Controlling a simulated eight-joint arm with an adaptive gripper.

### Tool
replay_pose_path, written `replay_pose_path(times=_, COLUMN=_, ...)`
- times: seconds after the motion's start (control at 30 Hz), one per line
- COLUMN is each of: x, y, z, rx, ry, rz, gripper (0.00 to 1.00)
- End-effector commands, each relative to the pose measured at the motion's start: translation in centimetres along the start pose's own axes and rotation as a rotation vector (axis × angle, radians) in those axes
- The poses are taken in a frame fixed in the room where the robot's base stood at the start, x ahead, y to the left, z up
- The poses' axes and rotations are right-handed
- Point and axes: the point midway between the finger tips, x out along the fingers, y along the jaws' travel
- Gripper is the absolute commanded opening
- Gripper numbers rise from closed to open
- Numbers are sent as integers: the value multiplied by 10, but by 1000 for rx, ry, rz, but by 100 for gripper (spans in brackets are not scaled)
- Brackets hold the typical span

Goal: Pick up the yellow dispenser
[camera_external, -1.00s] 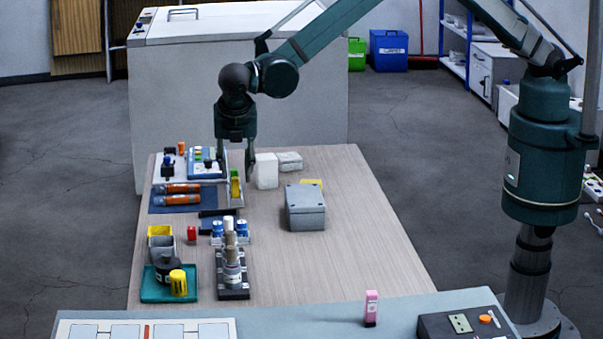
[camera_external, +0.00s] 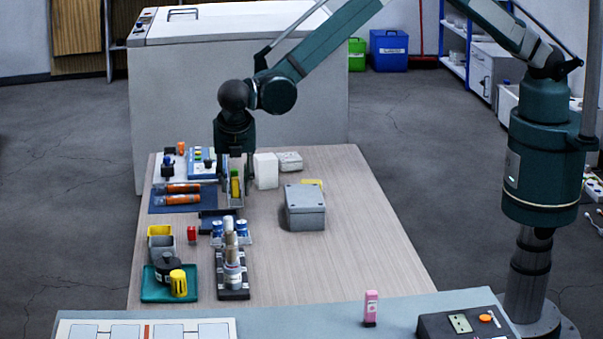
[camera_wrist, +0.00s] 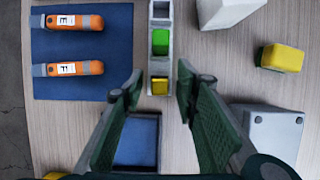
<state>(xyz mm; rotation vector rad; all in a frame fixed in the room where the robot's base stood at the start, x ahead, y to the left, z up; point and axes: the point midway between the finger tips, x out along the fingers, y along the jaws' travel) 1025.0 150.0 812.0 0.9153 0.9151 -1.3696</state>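My gripper (camera_external: 236,172) is open and empty, pointing down at a narrow grey rack (camera_external: 238,203) on the table. In the wrist view the fingers of my gripper (camera_wrist: 160,82) are apart, either side of the rack's near end. The rack holds a green block (camera_wrist: 160,42) and a small yellow block (camera_wrist: 159,86), which lies between the fingertips. I cannot tell for sure which is the dispenser.
A white block (camera_external: 266,171) and a lidded grey box (camera_external: 305,207) stand to the right. A bottle (camera_external: 232,270) stands nearer the camera. The table's right side is clear.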

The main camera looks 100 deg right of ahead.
Motion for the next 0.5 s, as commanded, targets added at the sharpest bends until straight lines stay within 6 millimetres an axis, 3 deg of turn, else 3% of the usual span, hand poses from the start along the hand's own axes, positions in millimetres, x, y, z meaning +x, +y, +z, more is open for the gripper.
replay_pose_path(times=0.27, x=0, y=0, z=0, rx=0, ry=0, rz=0, gripper=30)
replay_pose_path(times=0.5, x=0, y=0, z=0, rx=0, ry=0, rz=0, gripper=1)
